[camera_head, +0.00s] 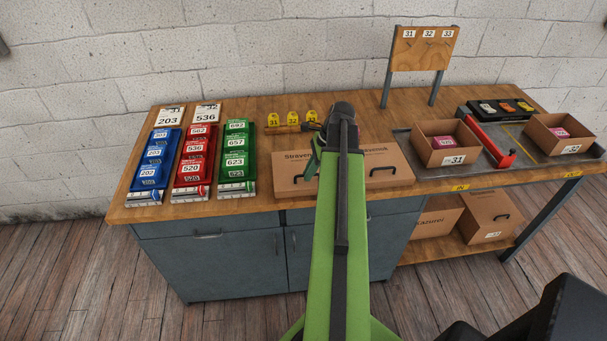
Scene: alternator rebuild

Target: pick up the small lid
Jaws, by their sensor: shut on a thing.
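My green arm reaches up from the bottom of the view to the back middle of the workbench (258,197). Its end, with my gripper (317,142), is over two cardboard boxes, the left one (291,184) and the right one (388,178). Most of the gripper is hidden behind the arm's dark end joint. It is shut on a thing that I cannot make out. I cannot pick out the small lid anywhere; it may be hidden by the arm.
Blue (155,160), red (195,155) and green (236,150) numbered bins stand at left. At right are a hook board (424,48), two open boxes (446,143) (562,134) on a grey tray and a red bar (489,143).

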